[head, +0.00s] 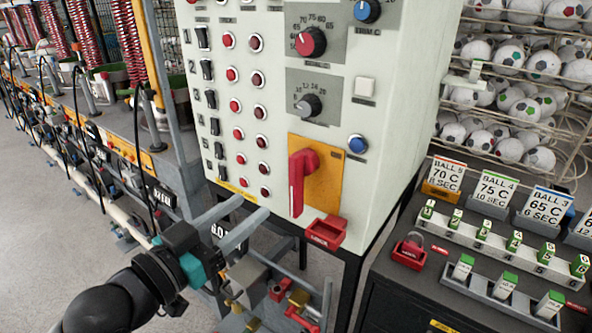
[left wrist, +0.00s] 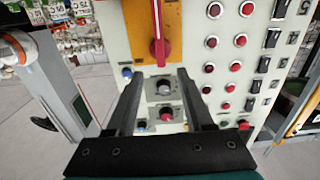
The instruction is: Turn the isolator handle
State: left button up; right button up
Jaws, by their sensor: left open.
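The isolator handle (head: 297,185) is a red lever on an orange plate (head: 325,180), low on the front of the pale control cabinet. It hangs straight down in the head view. In the left wrist view the panel appears upside down, and the red handle (left wrist: 158,30) is at the top centre, beyond the fingertips. My left gripper (head: 254,206) is open and empty, to the lower left of the handle and apart from it. Its two fingers (left wrist: 161,74) point toward the panel in the left wrist view. My right gripper is not in view.
A red lock holder (head: 326,232) sits just below the handle. Knobs (head: 308,105), switches and red buttons cover the panel. A dark bench (head: 400,290) with a red padlock (head: 410,250) and tag racks stands at right. Pipes and valves (head: 290,300) lie below the cabinet.

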aim_at(292, 175)
pick_arm(q)
jog(key=b+x, duration=0.1)
jog(key=x, duration=1.3)
jog(key=shift+w, duration=0.1)
jog(key=shift+f, duration=0.1)
grip_shut()
dwell(1.0)
